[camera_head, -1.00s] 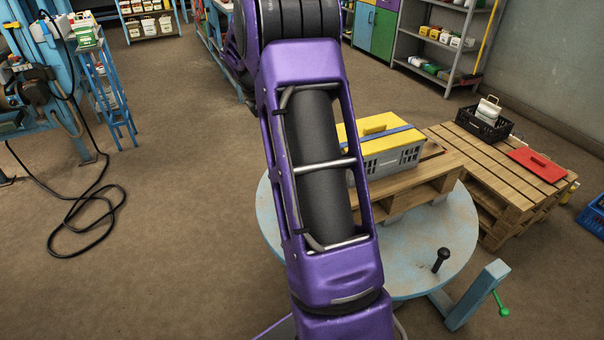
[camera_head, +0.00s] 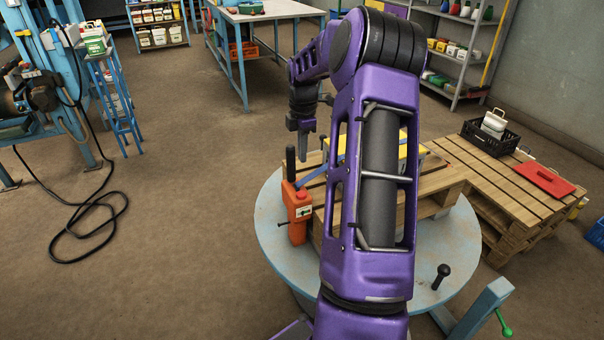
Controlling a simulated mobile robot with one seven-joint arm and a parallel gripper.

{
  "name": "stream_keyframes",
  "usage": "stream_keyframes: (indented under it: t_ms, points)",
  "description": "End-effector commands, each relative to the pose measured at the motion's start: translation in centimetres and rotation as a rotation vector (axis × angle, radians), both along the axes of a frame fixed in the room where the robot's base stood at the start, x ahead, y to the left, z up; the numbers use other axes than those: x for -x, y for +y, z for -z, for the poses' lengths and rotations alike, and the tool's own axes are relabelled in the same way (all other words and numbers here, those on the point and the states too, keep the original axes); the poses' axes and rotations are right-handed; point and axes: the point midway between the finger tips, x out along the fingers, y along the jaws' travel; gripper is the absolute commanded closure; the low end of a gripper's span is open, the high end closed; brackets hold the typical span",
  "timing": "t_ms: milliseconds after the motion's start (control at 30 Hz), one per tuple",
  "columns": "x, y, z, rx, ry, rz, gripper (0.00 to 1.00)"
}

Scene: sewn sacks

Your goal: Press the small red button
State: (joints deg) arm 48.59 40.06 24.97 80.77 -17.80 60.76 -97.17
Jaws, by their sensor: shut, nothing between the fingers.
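An orange sewing device (camera_head: 297,225) stands upright at the left side of the round table, beside the wooden pallet. It has a black upright handle and a pale label. A small red spot near its top, just above the label, looks like the red button (camera_head: 302,195), but it is too small to be sure. My gripper (camera_head: 304,152) points down, shut and empty, above and slightly right of the device in the picture. It looks apart from the device. My arm hides part of the table and pallet.
The round pale-blue table (camera_head: 268,215) carries a wooden pallet (camera_head: 437,180) with a yellow-lidded grey box (camera_head: 412,152), partly behind my arm. A black knob (camera_head: 441,275) stands at the front right. Another pallet stack at right holds a black crate (camera_head: 478,140) and red lid (camera_head: 543,179).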

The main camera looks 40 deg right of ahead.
Motion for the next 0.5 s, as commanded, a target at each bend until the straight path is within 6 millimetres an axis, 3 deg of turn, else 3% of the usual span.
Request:
stream_keyframes:
  t_ms: [500]
  points:
    - [-0.3, -0.1, 10.3, -0.002, 0.004, -0.001, 1.0]
